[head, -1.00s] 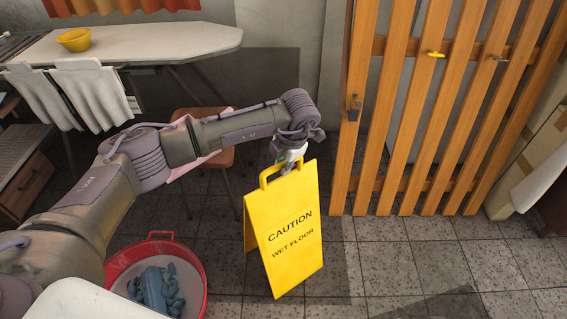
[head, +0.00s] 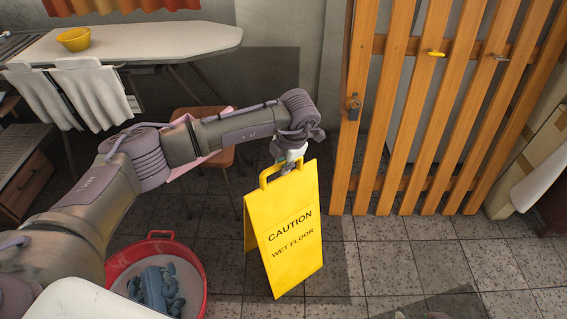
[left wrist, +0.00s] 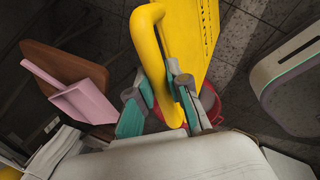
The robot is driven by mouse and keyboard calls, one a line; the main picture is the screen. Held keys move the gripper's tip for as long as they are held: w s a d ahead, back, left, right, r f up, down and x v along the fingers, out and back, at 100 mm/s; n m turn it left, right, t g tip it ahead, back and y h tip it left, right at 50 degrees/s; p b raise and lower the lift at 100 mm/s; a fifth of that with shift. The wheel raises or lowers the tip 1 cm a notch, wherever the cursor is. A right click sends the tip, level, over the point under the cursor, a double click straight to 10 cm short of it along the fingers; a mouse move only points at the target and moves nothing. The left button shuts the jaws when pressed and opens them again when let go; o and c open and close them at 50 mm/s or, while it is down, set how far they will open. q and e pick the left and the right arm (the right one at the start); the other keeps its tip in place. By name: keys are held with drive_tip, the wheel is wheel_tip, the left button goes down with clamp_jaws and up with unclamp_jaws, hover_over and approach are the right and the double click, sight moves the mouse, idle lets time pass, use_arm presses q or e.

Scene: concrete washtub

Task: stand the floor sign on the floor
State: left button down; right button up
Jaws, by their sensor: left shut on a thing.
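The yellow floor sign (head: 286,232) reads "CAUTION WET FLOOR" and stands upright with its panels spread, in the middle of the head view. Its lower edge appears at the tiled floor (head: 391,267); whether it bears its weight there I cannot tell. My left gripper (head: 289,168) is at the sign's top, shut on its handle. In the left wrist view the gripper's green-padded fingers (left wrist: 160,97) are on either side of the yellow handle (left wrist: 151,50). My right gripper is not in view.
A red tub (head: 193,262) with blue cloth-like items stands left of the sign. A wooden slatted gate (head: 392,110) is behind to the right. A brown chair (head: 207,157) and an ironing board (head: 150,43) with a yellow bowl (head: 74,40) are behind left. Floor to the right is open.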

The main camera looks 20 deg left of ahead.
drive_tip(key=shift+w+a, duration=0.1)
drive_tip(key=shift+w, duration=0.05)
use_arm(q)
drive_tip(key=c, duration=1)
unclamp_jaws()
drive_tip(key=shift+c, duration=0.2)
drive_tip(key=shift+f, duration=0.1)
drive_tip(key=shift+r, duration=0.4)
drive_tip(key=shift+r+p, duration=1.1)
drive_tip(key=shift+r, duration=0.25)
drive_tip(key=shift+r+p, duration=0.9)
drive_tip(key=shift+r, duration=0.45)
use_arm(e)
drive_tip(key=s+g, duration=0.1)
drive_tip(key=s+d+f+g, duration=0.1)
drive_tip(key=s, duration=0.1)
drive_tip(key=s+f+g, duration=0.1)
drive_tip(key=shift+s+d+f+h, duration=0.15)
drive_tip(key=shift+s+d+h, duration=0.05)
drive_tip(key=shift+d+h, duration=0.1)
